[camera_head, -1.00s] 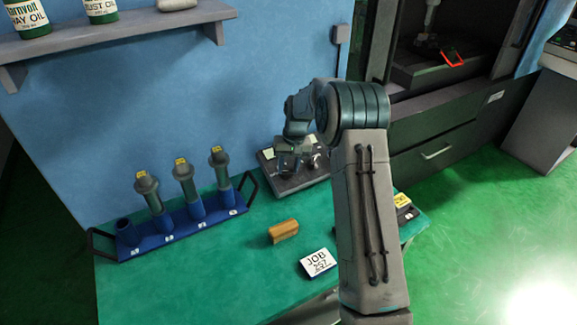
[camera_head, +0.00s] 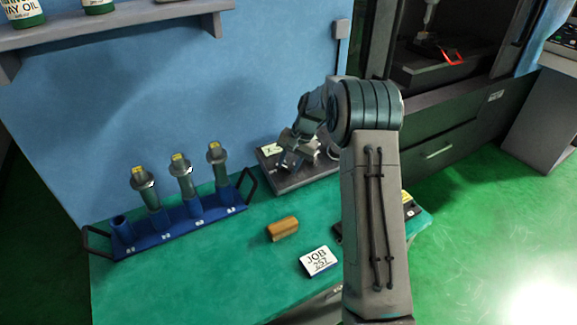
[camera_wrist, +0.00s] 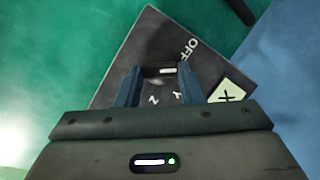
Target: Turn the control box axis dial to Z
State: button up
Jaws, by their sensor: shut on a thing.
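The dark control box (camera_wrist: 215,68) fills the middle of the wrist view, printed OFF, Y and Z, with a pale X label (camera_wrist: 232,97). In the head view the box (camera_head: 318,176) lies at the back of the green bench. My gripper (camera_wrist: 160,76) is over its top, the two blue fingers shut on the dark axis dial (camera_wrist: 163,81). A short white mark shows near the fingertips. The Y and Z letters lie between the fingers, close to my gripper body. Which letter the dial points to I cannot tell. In the head view my gripper (camera_head: 288,162) is tilted and hides the dial.
A blue rack (camera_head: 165,236) with several grey-green holders stands left of the box. The blue wall is close behind. The bench's front left is clear.

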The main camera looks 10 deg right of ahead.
jog(key=m+b, duration=0.1)
jog(key=m, duration=0.1)
jog(key=m+t+y+b, duration=0.1)
jog(key=m, duration=0.2)
jog(key=shift+s+d+f+t, duration=0.1)
jog(key=shift+s+d+t, duration=0.1)
jog(key=shift+t, duration=0.1)
jog(key=m+t+b, duration=0.1)
jog(key=m, duration=0.2)
jog(key=m+y+b, duration=0.1)
jog(key=m, duration=0.1)
jog(key=shift+s+f+m+t, duration=0.1)
jog(key=shift+s+m+t, duration=0.05)
jog(key=shift+m+t, duration=0.25)
jog(key=m+t, duration=0.1)
jog(key=m, duration=0.1)
jog(key=m+b, duration=0.1)
jog(key=m, duration=0.2)
jog(key=shift+s+m+t, duration=0.2)
jog(key=shift+m+t, duration=0.1)
jog(key=shift+t, duration=0.1)
jog(key=shift+s+a+m+t+h+b, duration=0.1)
jog(key=shift+m+t+h+b, duration=0.2)
jog(key=shift+m, duration=0.9)
jog(key=shift+s+a+m+t+h+b, duration=0.1)
jog(key=shift+m+t+h, duration=0.3)
jog(key=shift+m, duration=0.8)
jog(key=o, duration=1)
jog(key=shift+d, duration=0.1)
